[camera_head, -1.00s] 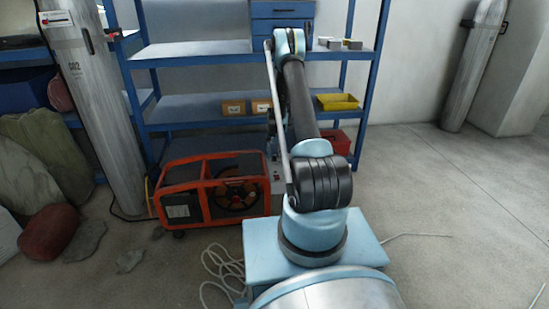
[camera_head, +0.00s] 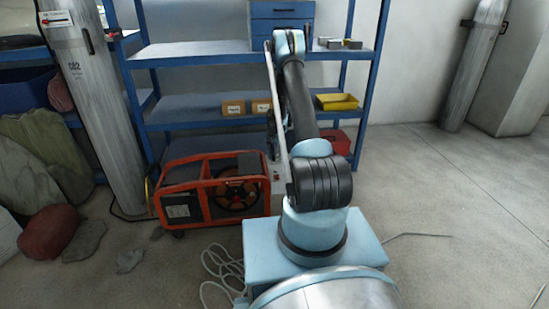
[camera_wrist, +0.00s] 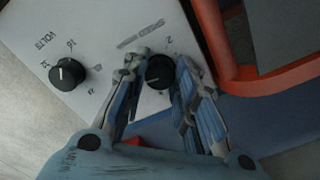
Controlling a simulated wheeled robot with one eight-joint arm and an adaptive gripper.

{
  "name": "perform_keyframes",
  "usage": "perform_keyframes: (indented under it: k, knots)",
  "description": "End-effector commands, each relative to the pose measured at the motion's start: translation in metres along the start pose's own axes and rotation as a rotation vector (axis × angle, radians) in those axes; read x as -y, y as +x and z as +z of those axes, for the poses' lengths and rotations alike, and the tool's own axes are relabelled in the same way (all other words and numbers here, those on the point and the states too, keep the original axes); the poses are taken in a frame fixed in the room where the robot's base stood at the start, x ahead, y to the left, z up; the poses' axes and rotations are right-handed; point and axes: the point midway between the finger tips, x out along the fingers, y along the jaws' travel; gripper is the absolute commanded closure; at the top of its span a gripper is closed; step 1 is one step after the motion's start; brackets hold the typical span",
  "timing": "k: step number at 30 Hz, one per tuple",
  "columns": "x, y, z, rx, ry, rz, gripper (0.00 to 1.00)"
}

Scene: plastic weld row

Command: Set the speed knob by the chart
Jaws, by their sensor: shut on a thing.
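The speed knob (camera_wrist: 159,73) is a round black knob with a white pointer line, on a pale panel (camera_wrist: 110,28) in the wrist view. My gripper (camera_wrist: 160,76) has one finger on each side of it and is shut on it. Part of the printing around the knob is hidden by the fingers. A second black knob (camera_wrist: 66,74), by the word VOLTS, sits to the left, clear of the fingers. In the head view my arm hides the knobs and my gripper. I cannot make out a chart in either view.
An orange-framed machine (camera_head: 212,192) stands on the floor left of my arm. Behind it is a blue shelf rack (camera_head: 200,128) with boxes and a yellow bin (camera_head: 337,102). A gas cylinder (camera_head: 95,110) stands at left. The floor at right is mostly clear.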

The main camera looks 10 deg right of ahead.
Motion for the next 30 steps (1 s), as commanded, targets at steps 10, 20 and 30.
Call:
perform_keyframes:
  k: [10, 20, 30]
  knots:
    - [0.0002, -0.0001, 0.0005, 0.001, -0.207, 0.000, 0.98]
    - [-0.0001, -0.0001, 0.0005, 0.001, -0.518, -0.001, 0.98]
    - [-0.0006, 0.0000, 0.0003, 0.001, -0.838, -0.001, 0.98]
